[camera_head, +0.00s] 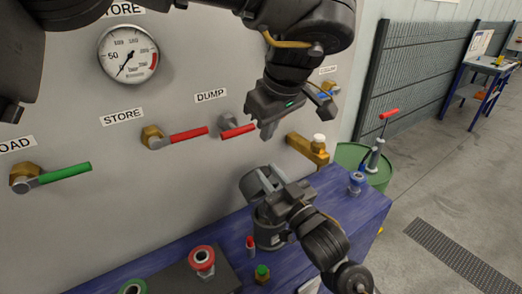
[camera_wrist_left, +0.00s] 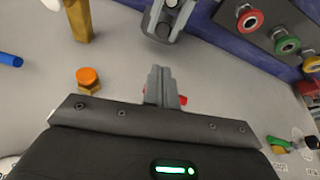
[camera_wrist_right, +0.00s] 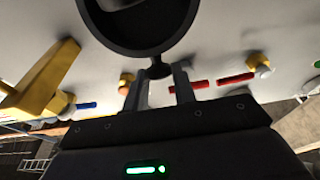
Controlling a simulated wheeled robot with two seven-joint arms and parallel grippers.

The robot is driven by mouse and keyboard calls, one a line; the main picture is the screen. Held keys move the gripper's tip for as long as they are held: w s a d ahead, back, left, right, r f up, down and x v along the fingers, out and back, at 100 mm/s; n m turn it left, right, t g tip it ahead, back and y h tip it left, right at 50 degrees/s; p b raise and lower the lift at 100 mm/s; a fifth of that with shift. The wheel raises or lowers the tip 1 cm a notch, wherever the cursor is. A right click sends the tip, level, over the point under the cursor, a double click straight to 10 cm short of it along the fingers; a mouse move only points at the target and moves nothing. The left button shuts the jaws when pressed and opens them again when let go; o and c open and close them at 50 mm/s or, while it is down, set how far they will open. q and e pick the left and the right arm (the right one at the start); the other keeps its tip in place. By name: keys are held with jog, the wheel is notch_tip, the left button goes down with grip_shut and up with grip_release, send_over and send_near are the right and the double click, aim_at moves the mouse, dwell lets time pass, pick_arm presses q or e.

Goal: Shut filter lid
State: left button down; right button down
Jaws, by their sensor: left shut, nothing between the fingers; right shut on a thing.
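The grey filter housing (camera_head: 268,236) stands on the blue bench. Its grey lid (camera_head: 258,182) is tilted up and open above it. In the right wrist view the lid (camera_wrist_right: 140,45) is a dark ring with a short tab. My right gripper (camera_head: 272,208) is beside the lid, and its fingers (camera_wrist_right: 161,80) are shut on that tab. My left gripper (camera_head: 267,130) is higher, in front of the panel near the DUMP valve. Its fingers (camera_wrist_left: 160,75) are together and empty. The right gripper partly hides the housing.
The panel carries red-handled valves (camera_head: 188,135), a green-handled valve (camera_head: 65,172), a gauge (camera_head: 128,54) and a brass spout (camera_head: 308,149). Red (camera_head: 202,259) and green fittings and a small red-capped item (camera_head: 250,243) stand on the bench (camera_head: 330,215). A green drum (camera_head: 352,158) is at the right.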

pick_arm(q)
jog(key=x, duration=0.9)
jog(key=shift+w+f, duration=0.15)
jog(key=shift+f, duration=0.25)
